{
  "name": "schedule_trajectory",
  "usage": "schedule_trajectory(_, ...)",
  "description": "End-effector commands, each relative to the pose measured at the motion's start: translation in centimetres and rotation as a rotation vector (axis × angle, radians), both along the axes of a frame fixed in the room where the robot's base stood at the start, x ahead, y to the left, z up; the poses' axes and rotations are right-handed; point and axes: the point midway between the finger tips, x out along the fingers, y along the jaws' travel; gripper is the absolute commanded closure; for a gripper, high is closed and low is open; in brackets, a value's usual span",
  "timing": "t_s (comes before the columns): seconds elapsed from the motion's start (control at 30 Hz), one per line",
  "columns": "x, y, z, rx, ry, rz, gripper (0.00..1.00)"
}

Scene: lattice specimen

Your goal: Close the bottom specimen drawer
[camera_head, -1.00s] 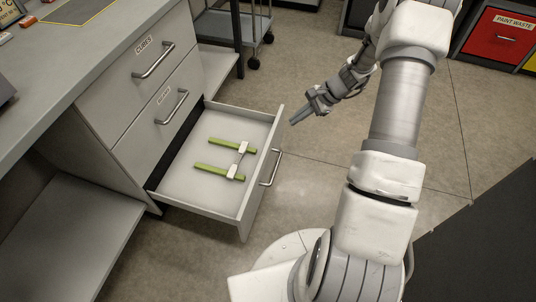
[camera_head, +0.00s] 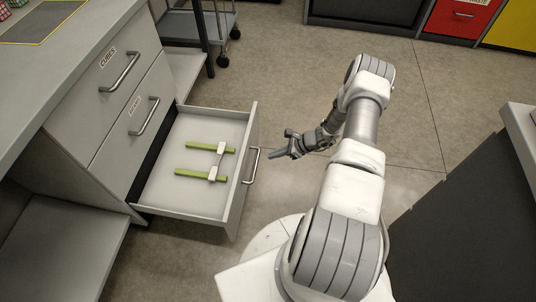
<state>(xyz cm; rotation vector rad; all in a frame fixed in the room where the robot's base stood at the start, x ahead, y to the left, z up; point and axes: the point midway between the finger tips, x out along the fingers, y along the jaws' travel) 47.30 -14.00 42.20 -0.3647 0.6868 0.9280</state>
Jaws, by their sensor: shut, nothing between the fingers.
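The bottom specimen drawer (camera_head: 184,210) is pulled well out from the cabinet at the left. My gripper (camera_head: 273,155) is shut and empty. Its fingertips point left at the drawer front, close to the handle in the picture. I cannot tell whether they touch it.
Two closed drawers, one labelled CUBES (camera_head: 108,57), sit above in the cabinet. A wheeled cart (camera_head: 196,27) stands behind it. A red bin (camera_head: 462,18) and a yellow bin (camera_head: 514,27) are at the back right. A dark panel (camera_head: 455,210) stands at the right.

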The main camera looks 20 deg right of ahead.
Motion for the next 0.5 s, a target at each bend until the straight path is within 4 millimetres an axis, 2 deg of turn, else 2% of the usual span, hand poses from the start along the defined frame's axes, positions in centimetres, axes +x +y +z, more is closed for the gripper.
schedule_trajectory(0.03,0.3,0.8,-1.1,0.003,0.001,0.003,1.0)
schedule_trajectory(0.33,3.0,4.7,-5.5,0.001,0.0,0.005,1.0)
schedule_trajectory(0.5,4.5,6.9,-5.4,0.001,-0.002,0.006,1.0)
